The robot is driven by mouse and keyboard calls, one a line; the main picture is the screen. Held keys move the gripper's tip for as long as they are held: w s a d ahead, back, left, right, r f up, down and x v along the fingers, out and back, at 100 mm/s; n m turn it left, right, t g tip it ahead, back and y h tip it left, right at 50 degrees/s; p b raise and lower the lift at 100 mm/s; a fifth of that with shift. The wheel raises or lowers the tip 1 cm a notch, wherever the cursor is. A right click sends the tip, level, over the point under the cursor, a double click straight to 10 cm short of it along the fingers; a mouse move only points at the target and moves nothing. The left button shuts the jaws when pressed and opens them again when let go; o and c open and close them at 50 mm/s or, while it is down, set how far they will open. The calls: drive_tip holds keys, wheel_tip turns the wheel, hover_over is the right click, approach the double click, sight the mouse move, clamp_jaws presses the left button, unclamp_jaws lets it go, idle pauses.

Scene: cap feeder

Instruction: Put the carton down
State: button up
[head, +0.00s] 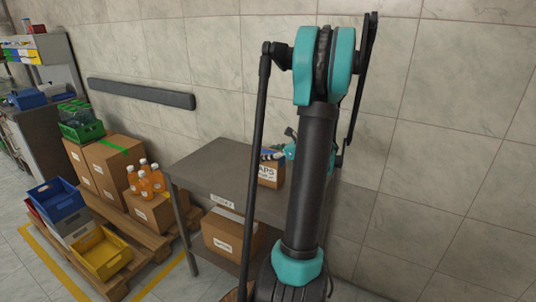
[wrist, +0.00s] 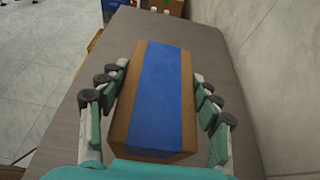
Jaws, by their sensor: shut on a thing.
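The carton (head: 269,174) is a brown cardboard box with a dark-lettered label, partly hidden behind my arm in the head view. In the wrist view the carton (wrist: 160,105) shows a wide blue strip along its top. My gripper (wrist: 158,108) is shut on the carton, one finger along each long side. In the head view my gripper (head: 277,153) is at the top of the carton, mostly hidden by my arm. The carton is over the grey table top (head: 212,165), towards its right part. I cannot tell whether its underside touches the table.
Bare table top lies left of the carton. A labelled box (head: 228,237) sits on the shelf below. A tiled wall (head: 425,130) stands behind. At left, a pallet (head: 150,252) holds boxes, orange bottles (head: 146,180) and coloured crates, including a yellow one (head: 101,256).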

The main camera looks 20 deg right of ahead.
drive_tip(key=o, duration=1.9)
drive_tip(key=shift+f, duration=0.1)
drive_tip(key=shift+s+d+r, duration=0.1)
drive_tip(key=shift+r, duration=0.15)
drive_tip(key=v, duration=1.1)
drive_tip(key=shift+s+d, duration=0.2)
drive_tip(key=shift+s, duration=0.05)
